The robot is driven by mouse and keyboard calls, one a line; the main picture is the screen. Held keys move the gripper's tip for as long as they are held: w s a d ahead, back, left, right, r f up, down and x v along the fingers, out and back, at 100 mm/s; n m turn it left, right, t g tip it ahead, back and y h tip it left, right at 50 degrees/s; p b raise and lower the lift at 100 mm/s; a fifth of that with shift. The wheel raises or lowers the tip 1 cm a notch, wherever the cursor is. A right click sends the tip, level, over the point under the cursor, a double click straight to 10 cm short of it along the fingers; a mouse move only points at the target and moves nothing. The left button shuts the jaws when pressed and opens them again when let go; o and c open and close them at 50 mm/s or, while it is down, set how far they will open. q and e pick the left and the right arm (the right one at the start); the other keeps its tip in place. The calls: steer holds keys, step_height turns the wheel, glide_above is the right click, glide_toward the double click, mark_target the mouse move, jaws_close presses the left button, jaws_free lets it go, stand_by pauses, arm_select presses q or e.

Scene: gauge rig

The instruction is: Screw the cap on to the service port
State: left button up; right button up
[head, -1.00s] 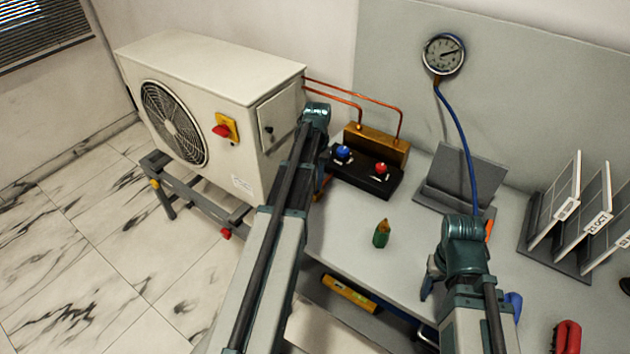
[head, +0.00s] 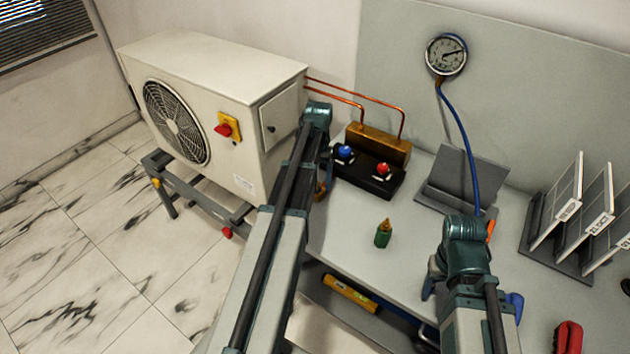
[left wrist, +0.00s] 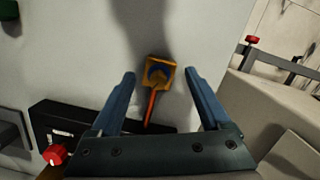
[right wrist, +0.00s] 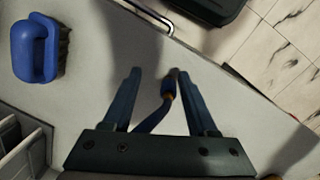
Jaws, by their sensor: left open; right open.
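In the head view my left arm hides most of this. My right gripper (right wrist: 159,74) is open above the bench. The blue hose's brass-tipped end (right wrist: 168,88) shows between its fingers, nearer one finger. No separate loose cap is clear.
A black box (head: 365,178) with blue and red knobs stands by a brass manifold (head: 380,143). A gauge (head: 446,55) hangs on the panel. A blue brush (right wrist: 33,50) lies near my right gripper.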

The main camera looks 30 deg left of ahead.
arm_select(q)
steer(key=shift+r, duration=0.1)
step_height(320, 180, up, 13)
steer(key=w+p, duration=0.2)
steer(key=p, duration=1.1)
steer(key=shift+a+r+p, duration=0.2)
steer(key=shift+a+p, duration=0.05)
steer(key=shift+p, duration=0.05)
arm_select(e)
step_height(320, 180, up, 14)
steer(key=shift+f, duration=0.2)
arm_select(q)
steer(key=s+d+f+m+b, duration=0.1)
steer(key=s+d+m, duration=0.1)
steer(key=s+d, duration=0.4)
steer(key=s+d+m+t+y, duration=0.1)
steer(key=s+d, duration=0.5)
steer(key=d, duration=0.8)
steer(key=s+d+f+m+b, duration=0.1)
steer(key=s+d+m, duration=0.2)
steer(key=s+d, duration=0.3)
steer(key=d, duration=0.5)
steer(key=shift+s+f+m+t+y+b, duration=0.15)
steer(key=shift+f+m+t+y+b, duration=0.15)
steer(key=shift+f+m, duration=0.1)
arm_select(e)
step_height(320, 180, down, 3)
steer(key=shift+r, duration=0.2)
